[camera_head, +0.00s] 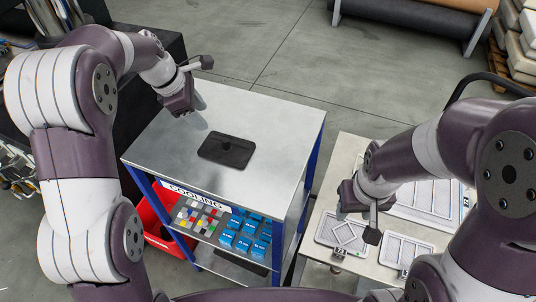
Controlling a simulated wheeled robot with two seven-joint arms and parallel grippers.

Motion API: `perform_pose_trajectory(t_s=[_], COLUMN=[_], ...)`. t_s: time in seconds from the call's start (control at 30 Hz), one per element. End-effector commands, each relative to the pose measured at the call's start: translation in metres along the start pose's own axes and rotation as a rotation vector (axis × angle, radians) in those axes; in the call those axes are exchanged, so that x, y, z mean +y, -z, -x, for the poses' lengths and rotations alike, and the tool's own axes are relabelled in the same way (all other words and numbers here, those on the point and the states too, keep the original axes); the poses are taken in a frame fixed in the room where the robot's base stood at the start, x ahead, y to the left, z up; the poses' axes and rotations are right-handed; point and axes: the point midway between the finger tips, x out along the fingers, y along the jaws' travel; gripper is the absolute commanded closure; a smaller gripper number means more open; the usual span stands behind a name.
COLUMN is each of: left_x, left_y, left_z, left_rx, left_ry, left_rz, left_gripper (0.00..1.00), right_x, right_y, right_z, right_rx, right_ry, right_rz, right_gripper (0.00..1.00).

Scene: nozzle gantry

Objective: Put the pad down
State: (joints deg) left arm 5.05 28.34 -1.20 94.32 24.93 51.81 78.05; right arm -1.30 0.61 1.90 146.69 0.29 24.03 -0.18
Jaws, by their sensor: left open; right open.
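A dark, flat pad (227,150) with rounded corners and a small raised knob in its middle lies flat on the metal-topped cart (272,124). My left gripper (184,112) is over the far left part of the cart top, apart from the pad, open and empty. My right gripper (357,212) is above the pale table on the right, open, with nothing seen in it. Its fingers are partly hidden by its own body.
The pale table (345,160) carries white framed trays (407,250). Shelves under the cart top hold coloured blocks (200,214) and blue boxes (250,232). A red bin (158,228) stands at the cart's left. The cart top around the pad is clear.

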Motion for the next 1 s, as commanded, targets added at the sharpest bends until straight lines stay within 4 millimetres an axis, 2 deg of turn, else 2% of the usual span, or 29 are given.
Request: perform_pose_trajectory(t_s=[0.1,0.27,0.37,0.53,0.67,0.83,0.9,1.0], left_x=[0.000,-0.005,-0.006,-0.009,-0.008,-0.009,-0.009,-0.010], left_y=[-0.007,-0.008,-0.006,-0.005,-0.009,-0.009,-0.009,-0.009], left_z=[0.005,0.001,-0.015,-0.058,-0.072,-0.099,-0.112,-0.121], left_rx=[-0.025,-0.028,-0.027,-0.027,-0.027,-0.025,-0.025,-0.025], left_ry=[0.018,0.039,0.040,0.040,0.041,0.044,0.042,0.040], left_rz=[0.162,0.281,0.294,0.290,0.291,0.292,0.292,0.290], left_gripper=[0.48,0.48,0.48,0.48,0.48,0.48,0.48,0.48], right_x=[0.000,0.000,0.000,0.000,0.000,0.000,0.000,0.000], right_y=[0.000,0.000,-0.002,-0.007,-0.007,-0.005,-0.004,-0.005], right_z=[0.000,-0.004,-0.019,-0.060,-0.056,-0.041,-0.041,-0.040], right_rx=[0.000,0.000,0.000,0.000,0.000,0.001,0.001,0.001], right_ry=[0.000,0.000,0.000,0.000,0.000,0.000,0.000,0.000], right_rz=[0.000,0.000,0.000,0.000,0.000,0.000,0.000,0.000], right_gripper=[0.52,0.52,0.52,0.52,0.52,0.52,0.52,0.52])
